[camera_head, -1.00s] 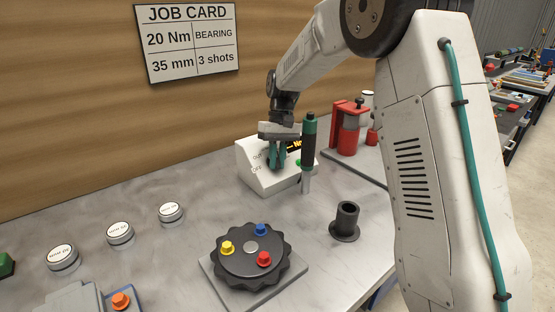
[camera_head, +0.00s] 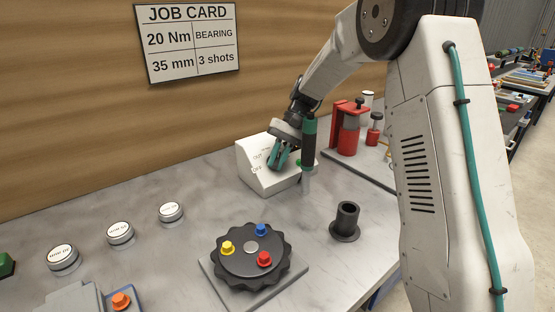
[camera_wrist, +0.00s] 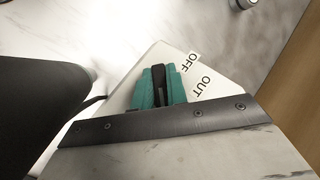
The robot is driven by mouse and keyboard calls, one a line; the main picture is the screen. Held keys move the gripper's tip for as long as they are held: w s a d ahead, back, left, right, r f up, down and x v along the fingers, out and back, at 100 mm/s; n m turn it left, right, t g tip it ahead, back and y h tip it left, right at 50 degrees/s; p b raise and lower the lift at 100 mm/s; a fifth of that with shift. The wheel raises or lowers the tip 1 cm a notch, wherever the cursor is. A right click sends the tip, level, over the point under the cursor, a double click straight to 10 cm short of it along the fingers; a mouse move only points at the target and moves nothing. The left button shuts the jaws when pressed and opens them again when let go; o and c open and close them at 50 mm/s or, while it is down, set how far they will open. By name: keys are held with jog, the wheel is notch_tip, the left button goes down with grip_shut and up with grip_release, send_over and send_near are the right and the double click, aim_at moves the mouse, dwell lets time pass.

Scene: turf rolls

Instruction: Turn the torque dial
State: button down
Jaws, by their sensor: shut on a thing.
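A white sloped box (camera_head: 262,184) stands on the bench near the wooden wall. My gripper (camera_head: 278,157) is at its front face, with the teal fingers tilted. In the wrist view my gripper (camera_wrist: 158,88) is shut on a narrow black dial (camera_wrist: 159,75) on this box, one finger on each side. The dial is mostly hidden by the fingers. The printed words OFF and OUT show on the box (camera_wrist: 215,98) beside the fingers. The box's display is hidden behind my gripper in the head view.
A black and green tool (camera_head: 309,145) stands upright close right of my gripper. A red stand (camera_head: 347,128) is behind it. A black socket (camera_head: 346,222) and a dark round turntable (camera_head: 228,261) with coloured pegs stand in front. A job card (camera_head: 188,42) hangs on the wall.

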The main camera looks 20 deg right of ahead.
jog(key=c, duration=1.4)
grip_release()
jog(key=v, duration=0.8)
